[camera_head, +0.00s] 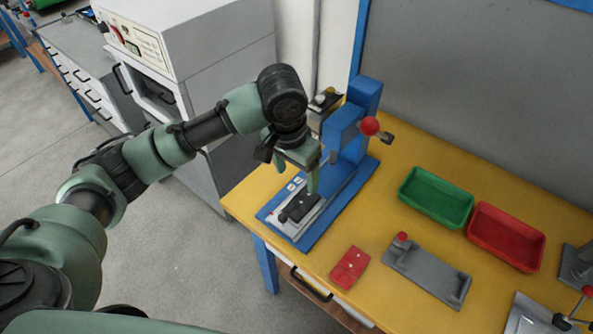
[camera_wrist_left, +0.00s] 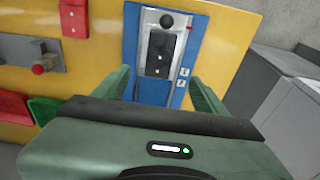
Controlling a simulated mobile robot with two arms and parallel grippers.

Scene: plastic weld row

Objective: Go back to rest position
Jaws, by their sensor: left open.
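My left arm reaches in from the left in the head view. Its gripper (camera_head: 307,180) points down over the blue press (camera_head: 348,190) and its base plate. In the left wrist view the two green fingers of this gripper (camera_wrist_left: 162,92) stand wide apart with nothing between their tips. A black part (camera_head: 300,207) lies on the light metal plate of the press, beneath the gripper. The black part also shows in the left wrist view (camera_wrist_left: 160,54), beyond the fingertips. I cannot tell the exact height of the gripper above it. My right gripper is in neither view.
On the yellow table (camera_head: 400,190) lie a red part (camera_head: 350,268) and a grey fixture (camera_head: 425,275) with a red knob. A green tray (camera_head: 436,198) and a red tray (camera_head: 506,237) stand farther right. A grey machine cabinet (camera_head: 200,70) stands behind my left arm.

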